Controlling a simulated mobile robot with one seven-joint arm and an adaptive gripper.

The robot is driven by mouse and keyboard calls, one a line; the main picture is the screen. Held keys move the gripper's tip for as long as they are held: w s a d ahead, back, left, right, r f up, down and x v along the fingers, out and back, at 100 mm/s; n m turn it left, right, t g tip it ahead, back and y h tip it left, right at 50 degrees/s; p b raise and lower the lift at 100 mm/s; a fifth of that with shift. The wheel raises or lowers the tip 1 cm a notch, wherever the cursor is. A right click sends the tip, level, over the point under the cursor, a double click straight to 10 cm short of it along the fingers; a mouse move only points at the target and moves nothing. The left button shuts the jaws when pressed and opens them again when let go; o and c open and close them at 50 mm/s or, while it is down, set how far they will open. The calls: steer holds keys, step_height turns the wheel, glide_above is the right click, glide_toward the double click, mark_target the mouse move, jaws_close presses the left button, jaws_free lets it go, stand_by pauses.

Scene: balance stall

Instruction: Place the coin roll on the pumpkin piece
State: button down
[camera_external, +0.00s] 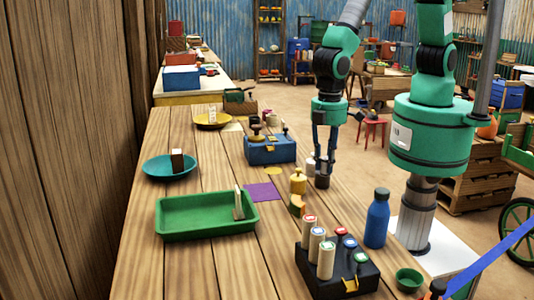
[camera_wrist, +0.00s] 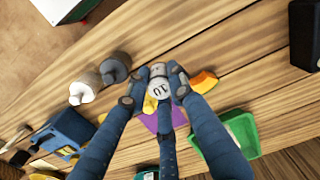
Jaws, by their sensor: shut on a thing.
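My gripper (camera_external: 322,172) points down over the right part of the table and is shut on a short dark cylinder, which I take to be the coin roll (camera_external: 322,182). In the wrist view the coin roll (camera_wrist: 158,88) shows its pale round end marked "10" between my fingers (camera_wrist: 157,82). The orange pumpkin piece (camera_external: 297,207) sits on the table, nearer the camera and left of the held roll. It also shows right of the fingers in the wrist view (camera_wrist: 204,80). The two are apart. I cannot tell whether the roll's lower end touches the table.
A yellow weight (camera_external: 298,181) stands just beside the pumpkin piece. A black holder with several capped cylinders (camera_external: 340,283) and a blue bottle (camera_external: 377,220) stand nearer the camera. A purple cloth (camera_external: 262,192), green tray (camera_external: 190,232) and blue box (camera_external: 270,153) lie to the left.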

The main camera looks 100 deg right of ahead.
steer(key=w+a, duration=0.1)
steer(key=w, duration=0.2)
steer(key=w+a, duration=0.2)
steer(key=w, duration=0.1)
steer(key=w+a+f, duration=0.1)
steer(key=w, duration=0.2)
steer(key=shift+w+a+b, duration=0.15)
steer(key=shift+w+b, duration=0.2)
steer(key=shift+f, duration=1.7)
steer(key=shift+f+b, duration=0.1)
steer(key=shift+b, duration=0.2)
steer(key=c, duration=1.5)
jaws_free()
steer(key=shift+f, duration=0.1)
step_height(320, 180, up, 12)
steer(key=shift+r+p, duration=0.2)
steer(key=shift+p, duration=0.55)
